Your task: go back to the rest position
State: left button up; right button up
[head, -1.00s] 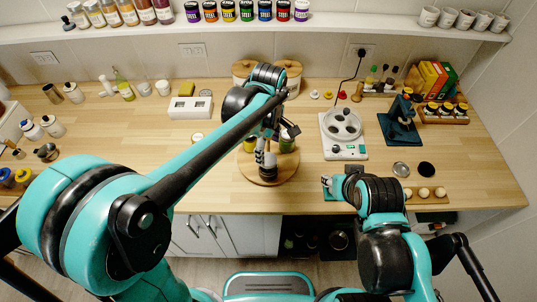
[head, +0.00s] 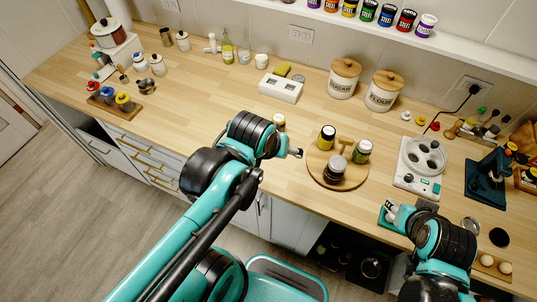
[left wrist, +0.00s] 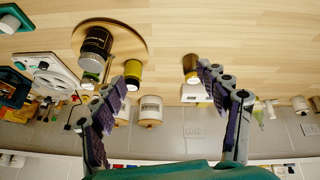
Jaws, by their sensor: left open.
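My left gripper (head: 295,152) hangs over the counter (head: 215,95), left of the round wooden turntable (head: 318,172). The left wrist view shows its fingers (left wrist: 167,100) spread wide with nothing held between them. Another small jar (head: 279,122) stands on the counter just behind the gripper.
A white scale-like device (head: 418,165) and a dark green stand (head: 486,180) are at the right. Two canisters (head: 344,78) and a white box (head: 281,88) stand at the back. Egg-like items (head: 495,264) sit at the front right.

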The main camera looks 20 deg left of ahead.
pick_arm(q)
jog(key=shift+s+a+f+m+t, duration=0.35)
jog(key=shift+s+a+m, duration=0.2)
jog(key=shift+s+a+f+m+t, duration=0.3)
jog(key=shift+s+a+m+t, duration=0.05)
jog(key=shift+s+a+m, duration=0.2)
jog(key=shift+w+f, duration=0.1)
notch_tip(320, 180, down, 7)
jog(key=b, duration=0.7)
